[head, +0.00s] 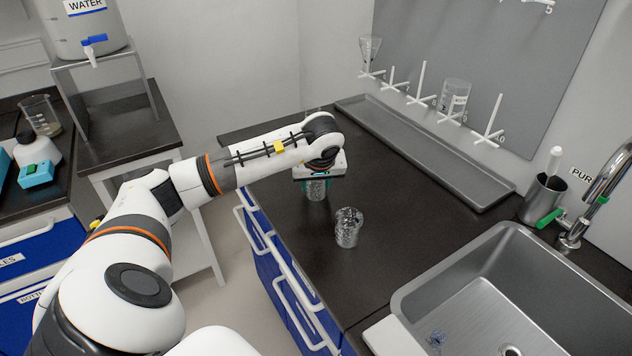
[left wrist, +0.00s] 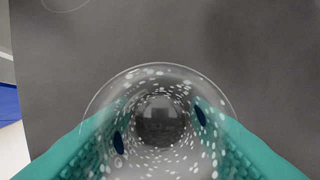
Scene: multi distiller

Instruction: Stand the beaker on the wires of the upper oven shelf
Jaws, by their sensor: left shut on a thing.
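My left gripper (head: 317,180) points down over the dark counter, its teal fingers shut on a clear glass beaker (head: 316,191). The left wrist view looks down into this beaker (left wrist: 160,88), with a finger on each side. White droplets speckle its wall, and it looks empty. I cannot tell whether its base touches the counter. A second clear, droplet-covered glass vessel (head: 348,228) stands on the counter to the right and nearer. No oven or wire shelf is in view. My right gripper is not in view.
A pegboard (head: 470,60) on the wall holds a hung beaker (head: 455,94) and a conical glass (head: 369,52) above a grey drip tray (head: 425,150). A steel sink (head: 420,290) is at the right. Bare counter lies between the second vessel and the tray.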

